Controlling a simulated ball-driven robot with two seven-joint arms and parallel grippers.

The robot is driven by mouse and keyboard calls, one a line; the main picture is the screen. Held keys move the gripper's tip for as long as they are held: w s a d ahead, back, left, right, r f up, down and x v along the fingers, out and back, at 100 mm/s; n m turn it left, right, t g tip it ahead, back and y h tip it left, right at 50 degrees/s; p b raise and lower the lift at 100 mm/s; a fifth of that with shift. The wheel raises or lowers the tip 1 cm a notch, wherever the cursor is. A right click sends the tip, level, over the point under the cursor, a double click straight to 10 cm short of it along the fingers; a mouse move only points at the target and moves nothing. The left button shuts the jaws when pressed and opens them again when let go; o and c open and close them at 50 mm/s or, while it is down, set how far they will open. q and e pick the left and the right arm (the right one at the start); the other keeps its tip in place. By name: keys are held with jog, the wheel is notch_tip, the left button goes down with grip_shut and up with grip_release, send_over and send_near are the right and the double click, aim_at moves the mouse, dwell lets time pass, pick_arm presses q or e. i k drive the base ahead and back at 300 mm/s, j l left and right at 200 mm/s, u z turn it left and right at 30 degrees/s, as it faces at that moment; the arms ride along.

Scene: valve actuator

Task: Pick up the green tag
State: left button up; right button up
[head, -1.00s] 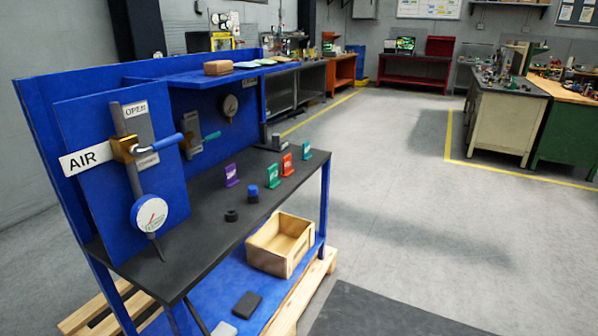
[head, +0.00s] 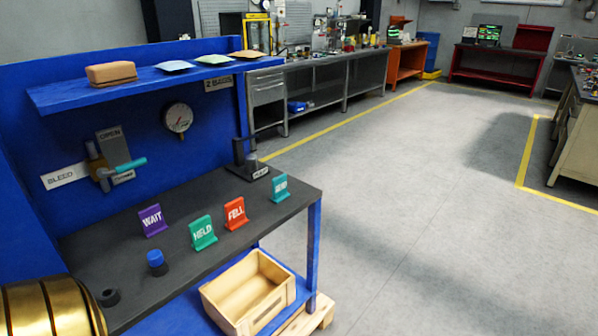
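The green tag (head: 203,233), lettered HELD, stands upright on the dark bench top (head: 120,228), in the middle of a row of tags. A purple WAIT tag (head: 152,220) stands to its left. A red-orange tag (head: 236,214), which seems to read FELL, stands close to its right. A teal tag (head: 280,188) stands further right, near the bench's end. Neither of my grippers shows in the head view, and nothing touches the green tag.
A blue-capped peg (head: 156,262) and a black ring (head: 109,297) lie nearer. A wooden box (head: 248,290) sits on the lower shelf. A blue overhead shelf (head: 150,83) and the BLEED valve lever (head: 130,165) are behind. A gold ribbed part fills the lower left corner. Floor at right is clear.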

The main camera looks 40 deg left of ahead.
aim_at(201, 232)
jog(key=i+u, duration=0.2)
jog(key=i, duration=0.35)
jog(key=i+l+u, duration=0.15)
jog(key=i, duration=0.45)
jog(key=i+u, duration=0.15)
jog(key=u, duration=0.25)
jog(key=i+l+u, duration=0.1)
jog(key=u, duration=0.35)
jog(key=i+l+u, duration=0.15)
jog(key=u, duration=0.25)
jog(key=i, duration=0.1)
